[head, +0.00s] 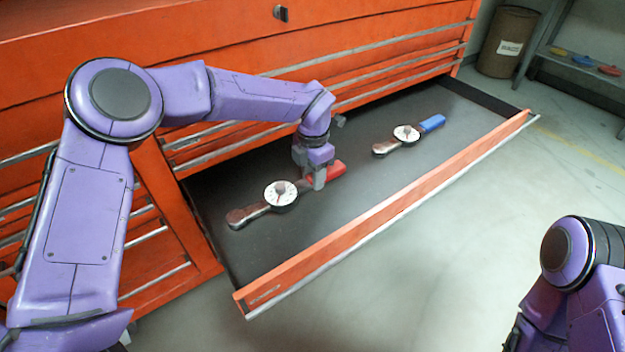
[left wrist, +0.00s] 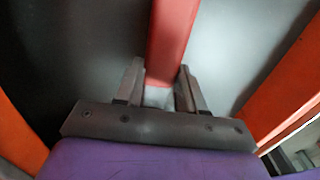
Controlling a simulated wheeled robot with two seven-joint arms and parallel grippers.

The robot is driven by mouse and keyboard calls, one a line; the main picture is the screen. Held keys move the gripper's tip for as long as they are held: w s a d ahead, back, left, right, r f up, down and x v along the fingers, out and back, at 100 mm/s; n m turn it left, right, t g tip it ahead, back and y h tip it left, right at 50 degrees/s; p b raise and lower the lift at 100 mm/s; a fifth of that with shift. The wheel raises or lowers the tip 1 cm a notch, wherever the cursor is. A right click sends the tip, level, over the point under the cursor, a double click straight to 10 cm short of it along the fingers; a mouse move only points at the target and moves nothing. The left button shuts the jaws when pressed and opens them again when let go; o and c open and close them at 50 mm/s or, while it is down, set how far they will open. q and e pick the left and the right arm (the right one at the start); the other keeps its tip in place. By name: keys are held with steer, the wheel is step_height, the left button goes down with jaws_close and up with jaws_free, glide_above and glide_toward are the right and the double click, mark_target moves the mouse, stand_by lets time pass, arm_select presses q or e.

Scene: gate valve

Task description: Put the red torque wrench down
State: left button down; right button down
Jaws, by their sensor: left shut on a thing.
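The red torque wrench (head: 281,194) is in the open drawer (head: 330,245) in the head view, with its round white dial near its middle and its red handle towards the right. In the left wrist view the red handle (left wrist: 172,45) runs between the two fingers (left wrist: 160,88). The wrench is at or just above the dark drawer floor; I cannot tell if it touches. My right gripper is out of view; only part of my right arm shows at the lower right.
A blue-handled torque wrench (head: 407,134) lies in the drawer further right. The orange drawer front (head: 390,205) rises along the near side. Bare drawer floor lies between the two wrenches. A brown bin (head: 507,42) and a shelf (head: 580,68) stand at the back right.

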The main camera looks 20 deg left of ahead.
arm_select(q)
steer(key=shift+w+f, duration=0.1)
steer(key=shift+f, duration=0.6)
steer(key=c, duration=0.7)
jaws_free()
steer(key=shift+f, duration=0.1)
step_height(320, 180, up, 12)
steer(key=p, duration=0.3)
